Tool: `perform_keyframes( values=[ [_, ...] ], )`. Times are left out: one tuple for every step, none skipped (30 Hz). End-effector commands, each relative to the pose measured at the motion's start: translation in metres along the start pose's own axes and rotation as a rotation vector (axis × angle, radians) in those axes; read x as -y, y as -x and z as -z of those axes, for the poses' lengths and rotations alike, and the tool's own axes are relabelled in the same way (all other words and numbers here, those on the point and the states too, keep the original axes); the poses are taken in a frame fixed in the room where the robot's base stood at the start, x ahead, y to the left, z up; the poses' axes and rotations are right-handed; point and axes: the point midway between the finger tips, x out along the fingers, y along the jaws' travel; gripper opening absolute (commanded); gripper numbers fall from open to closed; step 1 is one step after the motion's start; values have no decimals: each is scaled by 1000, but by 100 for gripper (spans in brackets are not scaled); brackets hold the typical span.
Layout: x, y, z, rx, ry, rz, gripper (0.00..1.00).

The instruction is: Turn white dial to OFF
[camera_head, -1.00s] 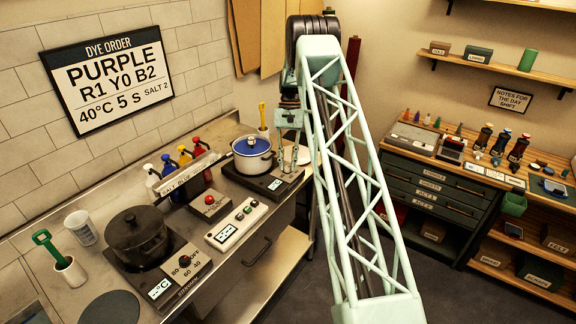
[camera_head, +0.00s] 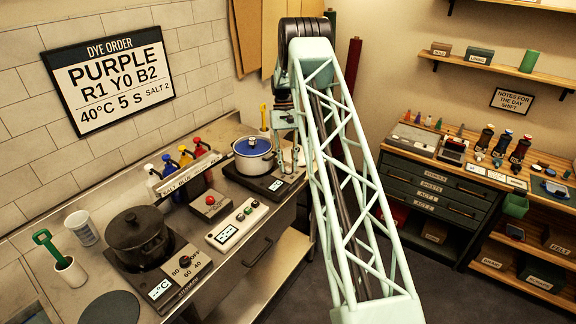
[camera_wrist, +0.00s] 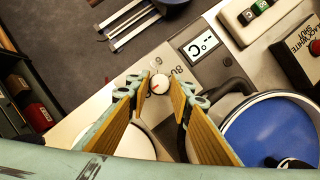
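The panel carries printed numbers, 80 being readable, and a display (camera_wrist: 201,45) showing "-°C". In the head view my gripper (camera_head: 290,160) is low over the right side of the far hotplate (camera_head: 268,187), and I cannot make out the dial there. The dial's exact setting is unclear.
A white pot with a blue lid (camera_head: 253,147) stands on that hotplate, close to my fingers. A dark pot (camera_head: 138,238) is on a nearer hotplate with its own dark dial (camera_head: 186,262). A button box (camera_head: 237,225) lies between. Open floor is to the right.

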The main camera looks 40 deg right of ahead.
Motion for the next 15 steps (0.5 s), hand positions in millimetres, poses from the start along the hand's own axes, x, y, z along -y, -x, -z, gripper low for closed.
perform_keyframes(
  values=[
    [0,0,0,0,0,0,25],
    [0,0,0,0,0,0,28],
    [0,0,0,0,0,0,31],
    [0,0,0,-1,0,0,31],
    [0,0,0,-1,0,0,31],
    [0,0,0,-1,0,0,31],
    [0,0,0,-1,0,0,31],
    [0,0,0,-1,0,0,31],
    [0,0,0,-1,0,0,31],
    [0,0,0,-1,0,0,31],
    [0,0,0,-1,0,0,31],
    [0,1,0,-2,0,0,31],
    [0,1,0,-2,0,0,31],
    [0,2,0,-2,0,0,31],
    [0,2,1,-2,-1,0,31]
  ],
)
